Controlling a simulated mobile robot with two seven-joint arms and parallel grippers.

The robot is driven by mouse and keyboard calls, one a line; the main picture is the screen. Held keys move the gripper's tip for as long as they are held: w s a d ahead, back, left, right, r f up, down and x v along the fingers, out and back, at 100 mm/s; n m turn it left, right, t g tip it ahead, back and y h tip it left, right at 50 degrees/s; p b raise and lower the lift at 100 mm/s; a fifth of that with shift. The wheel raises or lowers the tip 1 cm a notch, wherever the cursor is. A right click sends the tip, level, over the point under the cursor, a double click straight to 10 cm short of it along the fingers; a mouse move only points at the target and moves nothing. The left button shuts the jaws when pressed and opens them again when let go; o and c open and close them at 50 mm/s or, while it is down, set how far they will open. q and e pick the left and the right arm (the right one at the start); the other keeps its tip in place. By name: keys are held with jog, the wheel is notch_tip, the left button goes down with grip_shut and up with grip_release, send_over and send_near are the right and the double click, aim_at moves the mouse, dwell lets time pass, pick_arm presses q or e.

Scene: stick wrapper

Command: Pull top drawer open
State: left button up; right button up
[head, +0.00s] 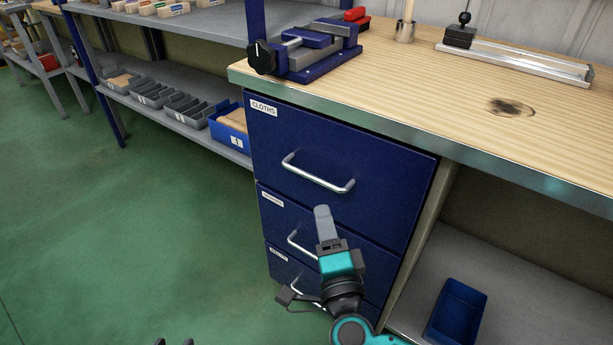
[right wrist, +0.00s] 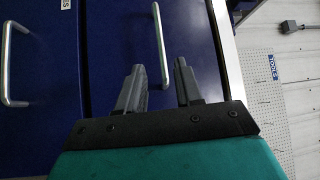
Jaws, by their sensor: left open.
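The blue top drawer (head: 340,150), labelled CLOTHS, is shut in the cabinet under the bench. Its silver bar handle (head: 312,179) also shows in the right wrist view (right wrist: 160,45), ahead of the fingers and roughly in line with the gap between them. My right gripper (head: 322,212) is in front of the drawers, just below the top handle. In the right wrist view its two fingers (right wrist: 160,75) are apart with nothing between them. They do not appear to touch the handle. My left gripper (head: 175,342) is open; only its tips show at the bottom edge.
Two lower drawers with handles (head: 301,244) are shut. A vise (head: 315,50) stands on the wooden bench top (head: 420,85). A blue bin (head: 456,310) sits on the shelf to the right. Green floor (head: 130,220) is clear at left.

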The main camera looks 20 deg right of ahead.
aim_at(313, 176)
jog(key=w, duration=0.3)
jog(key=w+r+b, duration=0.1)
jog(key=w, duration=0.3)
jog(key=w+d+b, duration=0.1)
jog(key=w, duration=0.2)
jog(key=shift+w+d+r, duration=0.1)
jog(key=shift+w+r, duration=0.05)
jog(key=shift+r, duration=0.05)
jog(key=shift+w+r, duration=0.1)
jog(key=shift+w, duration=0.35)
pick_arm(q)
jog(key=shift+d+f, duration=0.4)
jog(key=shift+f, duration=0.05)
jog(key=shift+f, duration=0.2)
pick_arm(e)
grip_shut()
pick_arm(q)
jog(key=shift+a, duration=0.1)
